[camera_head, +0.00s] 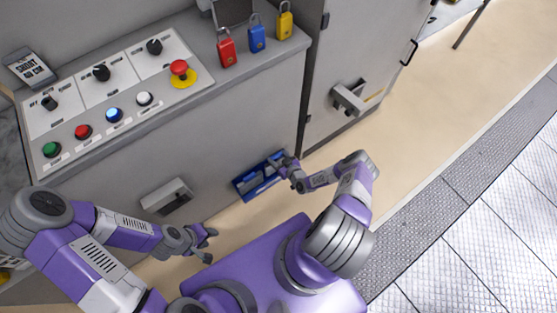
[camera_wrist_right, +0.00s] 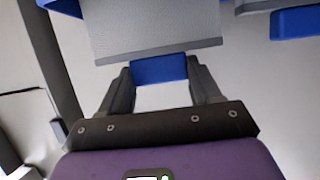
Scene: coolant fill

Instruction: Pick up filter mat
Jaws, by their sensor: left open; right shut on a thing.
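The filter mat (camera_wrist_right: 150,28) is a flat grey panel with a blue tab in the right wrist view. My right gripper (camera_wrist_right: 159,72) is shut on the blue tab, one finger on each side. In the head view a blue, tray-like frame (camera_head: 255,181) is low at the cabinet front, and my right gripper (camera_head: 284,163) is at its right end. The gripper and wrist hide part of that end. I cannot tell whether the mat is clear of the frame. My left gripper (camera_head: 207,243) is open and empty, apart to the lower left.
A grey control panel (camera_head: 110,95) with knobs and buttons tops the cabinet. Red (camera_head: 226,48), blue (camera_head: 257,37) and yellow (camera_head: 285,22) padlocks stand at its right. Grey boxes stick out from the front (camera_head: 167,196) and the door (camera_head: 350,97). Beige floor (camera_head: 440,85) is free to the right.

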